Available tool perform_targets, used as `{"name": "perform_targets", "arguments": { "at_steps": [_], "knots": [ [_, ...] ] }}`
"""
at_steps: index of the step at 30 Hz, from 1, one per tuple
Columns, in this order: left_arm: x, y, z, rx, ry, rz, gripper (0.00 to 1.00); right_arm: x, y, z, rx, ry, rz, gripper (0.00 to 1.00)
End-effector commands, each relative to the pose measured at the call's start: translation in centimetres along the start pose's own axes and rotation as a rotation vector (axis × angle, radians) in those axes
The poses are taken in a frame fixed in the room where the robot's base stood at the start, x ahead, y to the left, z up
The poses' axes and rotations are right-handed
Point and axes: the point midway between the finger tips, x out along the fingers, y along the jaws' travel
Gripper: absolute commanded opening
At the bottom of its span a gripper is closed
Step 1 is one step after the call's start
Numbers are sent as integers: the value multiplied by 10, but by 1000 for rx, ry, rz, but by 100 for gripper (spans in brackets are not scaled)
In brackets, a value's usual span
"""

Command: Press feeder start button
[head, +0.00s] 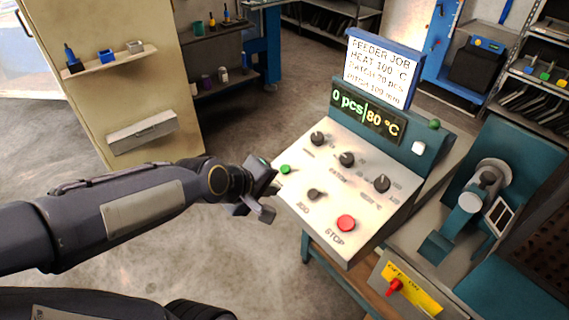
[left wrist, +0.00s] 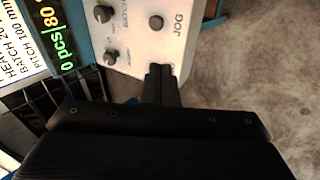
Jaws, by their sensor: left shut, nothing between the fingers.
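In the left wrist view the shut fingers (left wrist: 161,72) overlap the edge of the panel face (left wrist: 135,45), and the green button is not visible there. My right gripper is out of view.
Dark knobs, including one above the JOG label (head: 315,194), stand on the face. The display (head: 368,114) reads "0 pcs|80 °C" below a white FEEDER JOB sign (head: 380,75). A teal machine (head: 480,205) stands to the right. Floor left of the panel is clear.

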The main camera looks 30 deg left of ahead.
Motion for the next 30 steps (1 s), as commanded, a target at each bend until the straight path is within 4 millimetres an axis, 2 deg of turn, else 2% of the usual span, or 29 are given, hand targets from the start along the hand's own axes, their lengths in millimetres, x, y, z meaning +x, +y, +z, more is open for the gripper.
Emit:
{"name": "perform_targets", "arguments": {
  "at_steps": [1, 3, 6, 9, 12, 17, 26, 30],
  "knots": [
    [13, 15, -18, -189, 37, 23, 0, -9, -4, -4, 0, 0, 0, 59],
    [32, 30, -42, -452, 85, 87, 0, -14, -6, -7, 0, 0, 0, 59],
    [54, 44, -70, -784, 125, 187, 0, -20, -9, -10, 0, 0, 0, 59],
    [72, 52, -92, -1040, 137, 280, 0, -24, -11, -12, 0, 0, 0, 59],
    [82, 55, -106, -1210, 136, 349, 0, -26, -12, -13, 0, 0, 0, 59],
    [88, 56, -115, -1322, 130, 400, 0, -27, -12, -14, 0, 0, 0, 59],
    [89, 56, -115, -1326, 128, 403, 0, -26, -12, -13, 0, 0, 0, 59],
    [95, 53, -114, -1325, 128, 401, 0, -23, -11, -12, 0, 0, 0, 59]
  ]
}}
